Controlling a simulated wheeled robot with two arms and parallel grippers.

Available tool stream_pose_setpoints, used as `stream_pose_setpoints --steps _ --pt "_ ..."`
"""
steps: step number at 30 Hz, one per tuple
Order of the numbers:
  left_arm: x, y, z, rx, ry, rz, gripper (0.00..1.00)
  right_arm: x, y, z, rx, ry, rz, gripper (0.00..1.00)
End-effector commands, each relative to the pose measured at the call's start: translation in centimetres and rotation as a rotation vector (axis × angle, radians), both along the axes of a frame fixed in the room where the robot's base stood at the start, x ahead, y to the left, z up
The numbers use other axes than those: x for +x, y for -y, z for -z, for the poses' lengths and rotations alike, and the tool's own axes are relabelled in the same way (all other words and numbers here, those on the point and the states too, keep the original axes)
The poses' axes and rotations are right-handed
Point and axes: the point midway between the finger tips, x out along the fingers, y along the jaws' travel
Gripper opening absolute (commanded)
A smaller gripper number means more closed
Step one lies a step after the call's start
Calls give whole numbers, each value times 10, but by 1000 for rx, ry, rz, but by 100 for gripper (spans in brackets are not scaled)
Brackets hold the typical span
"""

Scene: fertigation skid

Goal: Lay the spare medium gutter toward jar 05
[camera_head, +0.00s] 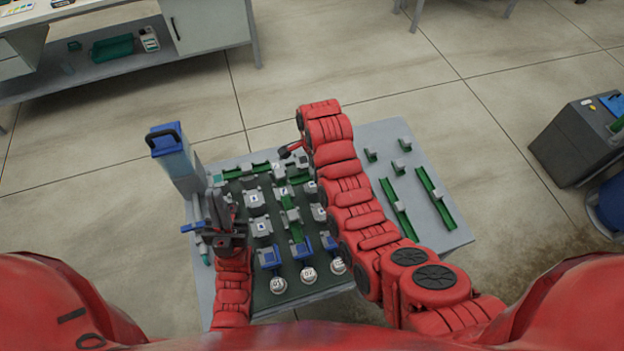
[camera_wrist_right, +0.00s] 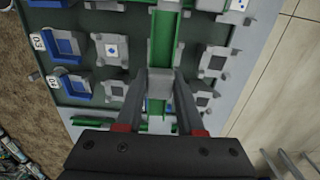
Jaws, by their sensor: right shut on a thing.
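My right gripper (camera_wrist_right: 160,84) is shut on a grey block (camera_wrist_right: 159,82) in the right wrist view. My right arm hides most of this spot in the head view. My left gripper (camera_head: 221,215) is at the left side of the board, beside the blue-topped column; its jaws are too small to read. White jars marked 01 (camera_head: 278,285) and 02 (camera_head: 308,275) stand at the near edge. I cannot pick out jar 05.
Two green gutters (camera_head: 398,209) (camera_head: 436,198) lie on the right part of the grey table (camera_head: 458,238), with several small pieces behind them. The blue-topped column (camera_head: 176,160) stands at the left. Grey blocks crowd the dark board. A grey cart (camera_head: 575,140) stands at far right.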

Motion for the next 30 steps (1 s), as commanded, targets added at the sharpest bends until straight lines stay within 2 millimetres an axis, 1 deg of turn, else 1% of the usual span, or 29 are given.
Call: stream_pose_setpoints --steps 6,8,11,15,18,24,30 --pt "0 0 1 0 0 0 0 5 -7 1 -1 -3 0 0" --pt "0 0 -7 0 -1 0 0 5 -7 2 -1 -3 0 0" --pt "0 0 -18 0 0 0 0 4 -7 14 -1 -6 0 0" --pt "0 0 -25 0 0 0 0 5 -7 29 -1 -3 0 0" --pt "0 0 -25 0 0 0 0 5 -7 35 -1 -2 1 0" --pt "0 0 -23 0 -1 0 0 5 -7 36 0 0 1 0" --pt "0 0 -16 0 0 0 0 5 -7 43 0 0 1 0"
